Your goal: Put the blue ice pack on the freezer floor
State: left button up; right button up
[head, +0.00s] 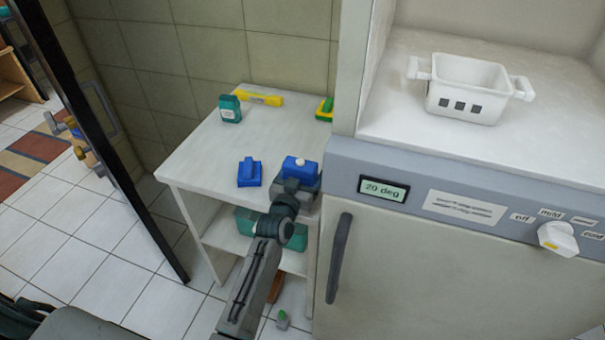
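Two blue objects are near the front of the white side table. I cannot tell for sure which is the ice pack. My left gripper (299,183) is right at the capped block, its fingers mostly hidden, so its grip is unclear. The freezer (430,260) stands at the right with its lower door shut; its floor is hidden. My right gripper is out of view.
A white basket (466,92) stands in the open upper compartment. A display (384,190) reads 20 deg, with a dial (557,237) at the right. The table (215,165) also holds a teal container (230,109) and a yellow tool (258,98). A dark upright panel is at the left.

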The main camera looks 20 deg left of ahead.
pick_arm(q)
jog(key=o, duration=1.1)
jog(key=shift+c, duration=0.2)
